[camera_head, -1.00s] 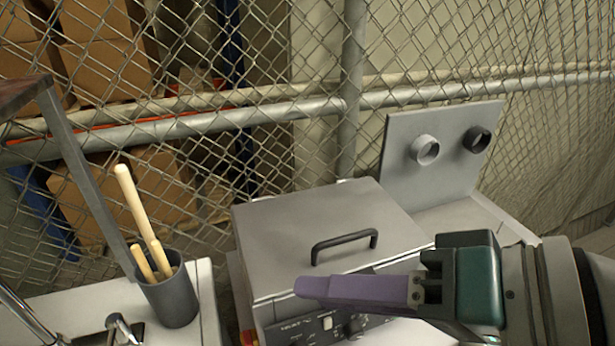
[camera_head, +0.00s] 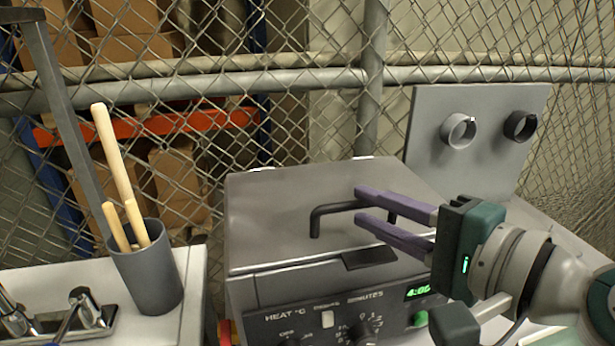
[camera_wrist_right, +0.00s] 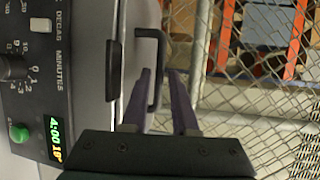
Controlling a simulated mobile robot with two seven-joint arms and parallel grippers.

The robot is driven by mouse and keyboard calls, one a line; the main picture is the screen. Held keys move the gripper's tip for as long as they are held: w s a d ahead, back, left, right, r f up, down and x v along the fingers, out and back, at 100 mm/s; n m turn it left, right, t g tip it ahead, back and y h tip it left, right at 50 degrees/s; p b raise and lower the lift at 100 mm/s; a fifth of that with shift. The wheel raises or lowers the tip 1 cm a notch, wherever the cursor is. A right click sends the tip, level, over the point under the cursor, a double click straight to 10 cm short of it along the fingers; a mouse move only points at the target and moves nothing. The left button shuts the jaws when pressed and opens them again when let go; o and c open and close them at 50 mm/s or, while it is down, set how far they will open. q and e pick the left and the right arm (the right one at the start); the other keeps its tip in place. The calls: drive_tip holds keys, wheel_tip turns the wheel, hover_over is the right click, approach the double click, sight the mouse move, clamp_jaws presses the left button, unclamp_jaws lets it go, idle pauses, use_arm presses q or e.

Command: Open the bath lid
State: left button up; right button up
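The grey metal bath lid (camera_head: 265,215) lies down on the bath, whose front panel (camera_head: 290,325) carries knobs and a green display. A black bar handle (camera_head: 333,208) stands up from the lid. My right gripper (camera_head: 360,206) reaches in from the right, its two purple fingers apart, one on each side of the handle's right part. In the right wrist view the handle (camera_wrist_right: 157,45) runs in between the spread fingers (camera_wrist_right: 158,75); I cannot tell whether either finger touches it. My left gripper is not in view.
A grey cup (camera_head: 150,280) with wooden sticks stands left of the bath, near a metal tap (camera_head: 75,310). A grey upright plate (camera_head: 475,140) with two round fittings stands behind right. A chain-link fence (camera_head: 310,120) closes off the back.

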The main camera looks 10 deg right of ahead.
drive_tip(key=shift+x, duration=1.45)
drive_tip(key=shift+c, duration=0.3)
clamp_jaws()
